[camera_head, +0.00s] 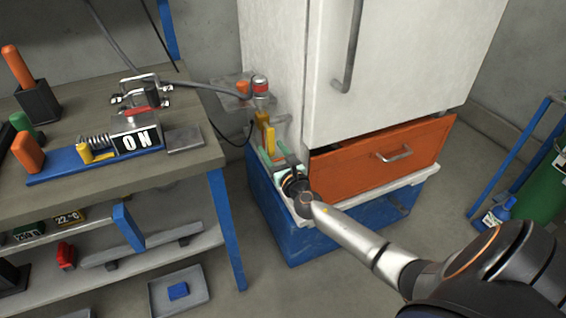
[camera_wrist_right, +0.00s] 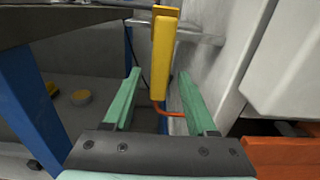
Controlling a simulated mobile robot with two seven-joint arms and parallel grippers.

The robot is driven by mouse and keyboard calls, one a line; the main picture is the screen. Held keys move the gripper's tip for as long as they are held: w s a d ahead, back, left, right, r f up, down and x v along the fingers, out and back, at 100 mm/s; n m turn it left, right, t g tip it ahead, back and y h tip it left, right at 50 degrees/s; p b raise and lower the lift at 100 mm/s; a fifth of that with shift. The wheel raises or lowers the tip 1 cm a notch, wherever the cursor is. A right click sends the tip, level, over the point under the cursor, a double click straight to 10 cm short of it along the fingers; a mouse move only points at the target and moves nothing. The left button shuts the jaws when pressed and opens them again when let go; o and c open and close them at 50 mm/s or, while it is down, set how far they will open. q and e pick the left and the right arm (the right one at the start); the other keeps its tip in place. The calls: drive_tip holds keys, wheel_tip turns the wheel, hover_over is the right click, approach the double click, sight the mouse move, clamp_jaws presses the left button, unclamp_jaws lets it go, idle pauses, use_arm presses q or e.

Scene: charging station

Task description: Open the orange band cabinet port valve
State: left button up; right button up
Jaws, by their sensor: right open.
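The white cabinet (camera_head: 275,45) has an orange band with a drawer front (camera_head: 370,160) low on its front. Beside its left side stands an upright yellow handle (camera_head: 263,128), which looks like the port valve's lever. In the right wrist view the yellow handle (camera_wrist_right: 162,58) stands upright, ahead of and between the green fingers. My right gripper (camera_head: 277,156) is open, low at the cabinet's front left corner, and the handle appears untouched. In its own wrist view the gripper (camera_wrist_right: 160,75) holds nothing. The valve's body is mostly hidden. My left gripper is not in view.
A grey port box (camera_head: 232,92) with a red-banded cylinder (camera_head: 261,86) and a hose sits above the handle. A workbench (camera_head: 190,165) with a blue leg stands close on the left. The cabinet rests on a blue base (camera_head: 300,245). A green cylinder (camera_head: 543,190) stands at right.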

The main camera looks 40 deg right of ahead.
drive_tip(key=shift+v, duration=0.8)
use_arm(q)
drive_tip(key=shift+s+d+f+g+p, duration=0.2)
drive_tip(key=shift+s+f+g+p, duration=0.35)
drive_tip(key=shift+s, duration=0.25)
use_arm(e)
drive_tip(key=v, duration=0.9)
drive_tip(key=shift+s, duration=0.3)
drive_tip(key=shift+a, duration=0.1)
